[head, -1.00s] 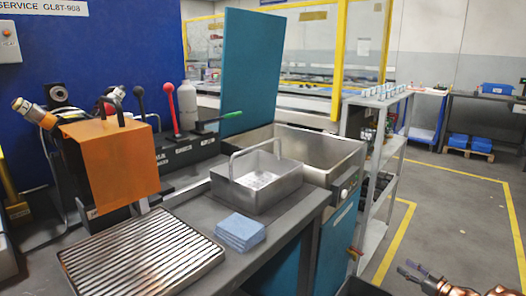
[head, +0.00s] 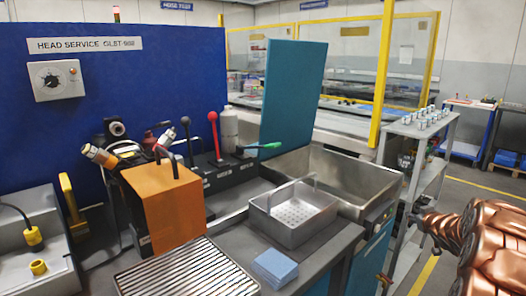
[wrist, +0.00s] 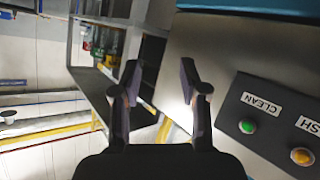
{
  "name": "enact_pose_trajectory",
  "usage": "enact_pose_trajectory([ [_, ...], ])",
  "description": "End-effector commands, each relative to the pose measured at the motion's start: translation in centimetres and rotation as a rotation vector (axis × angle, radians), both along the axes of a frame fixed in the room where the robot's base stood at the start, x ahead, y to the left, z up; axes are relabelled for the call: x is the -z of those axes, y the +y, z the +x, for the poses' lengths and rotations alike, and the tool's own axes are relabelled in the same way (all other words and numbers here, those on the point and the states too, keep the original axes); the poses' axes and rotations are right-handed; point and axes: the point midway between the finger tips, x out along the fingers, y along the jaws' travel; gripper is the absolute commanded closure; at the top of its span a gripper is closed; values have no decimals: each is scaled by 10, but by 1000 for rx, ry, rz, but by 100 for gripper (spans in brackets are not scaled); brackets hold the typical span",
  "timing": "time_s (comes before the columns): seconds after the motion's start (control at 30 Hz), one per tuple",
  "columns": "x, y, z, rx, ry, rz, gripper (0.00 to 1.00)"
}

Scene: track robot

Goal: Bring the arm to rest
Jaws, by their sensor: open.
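My arm, copper-coloured, shows at the right edge of the head view, beside the shelf rack and the metal sink. In the wrist view my gripper (wrist: 160,85) is open, with two dark fingers spread apart and nothing between them. Beyond the fingers are a grey metal panel (wrist: 235,40) and a dark box with a green button (wrist: 247,126) marked CLEAN and an orange button (wrist: 302,156). The gripper's fingertips cannot be made out clearly in the head view.
A steel sink (head: 345,178), a perforated basket (head: 292,212) with a handle, blue cloths (head: 275,266), a ribbed tray (head: 180,272) and an orange block (head: 165,205) crowd the bench. A shelf rack (head: 418,128) stands close to my arm. Floor shows at the right.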

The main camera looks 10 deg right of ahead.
Motion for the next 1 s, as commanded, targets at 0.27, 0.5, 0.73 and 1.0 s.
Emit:
enact_pose_trajectory([
  [0.27, -61, 63, -19, 92, 140, 24, 56],
  [0.5, -93, 122, -57, 151, 283, 61, 56],
  [0.73, -119, 188, -112, 185, 442, 111, 56],
  [1.0, -141, 270, -200, 192, 656, 182, 56],
])
